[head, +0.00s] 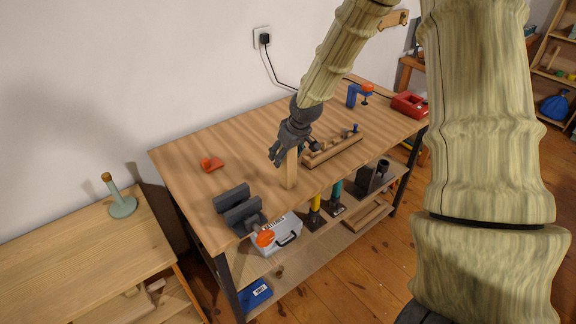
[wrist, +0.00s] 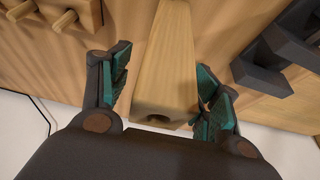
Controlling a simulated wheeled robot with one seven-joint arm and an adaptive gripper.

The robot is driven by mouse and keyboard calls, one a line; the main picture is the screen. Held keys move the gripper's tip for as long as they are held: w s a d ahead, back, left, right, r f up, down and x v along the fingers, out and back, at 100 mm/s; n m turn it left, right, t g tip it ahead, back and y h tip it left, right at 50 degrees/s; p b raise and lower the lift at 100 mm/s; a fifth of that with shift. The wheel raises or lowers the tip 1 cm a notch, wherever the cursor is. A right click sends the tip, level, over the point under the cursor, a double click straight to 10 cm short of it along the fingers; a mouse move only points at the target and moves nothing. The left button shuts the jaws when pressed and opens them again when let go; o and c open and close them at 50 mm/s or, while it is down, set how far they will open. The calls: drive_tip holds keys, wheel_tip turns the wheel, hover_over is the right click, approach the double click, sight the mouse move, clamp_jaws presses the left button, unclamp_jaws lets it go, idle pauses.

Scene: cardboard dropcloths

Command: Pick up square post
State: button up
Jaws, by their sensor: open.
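The square post (head: 291,168) is a light wooden block standing upright near the front edge of the workbench (head: 205,143) in the head view. My gripper (head: 282,158) is above and around its top. In the wrist view the post (wrist: 172,62) lies between the two teal-padded fingers of my gripper (wrist: 163,88). The fingers are open, with a clear gap on the left and a smaller gap on the right. A dark hole shows in the post's near end. In the head view the gripper hides part of the post's top.
A wooden rack with pegs (head: 335,149) stands close to the right of the post, and a dark vise (head: 238,207) stands to the left. An orange item (head: 211,164), a blue clamp (head: 355,95) and a red box (head: 410,104) are farther off. The back middle is clear.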

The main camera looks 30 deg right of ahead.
drive_tip(key=shift+f, duration=0.25)
drive_tip(key=c, duration=1.2)
drive_tip(key=shift+w+r, duration=0.1)
drive_tip(key=shift+r, duration=0.05)
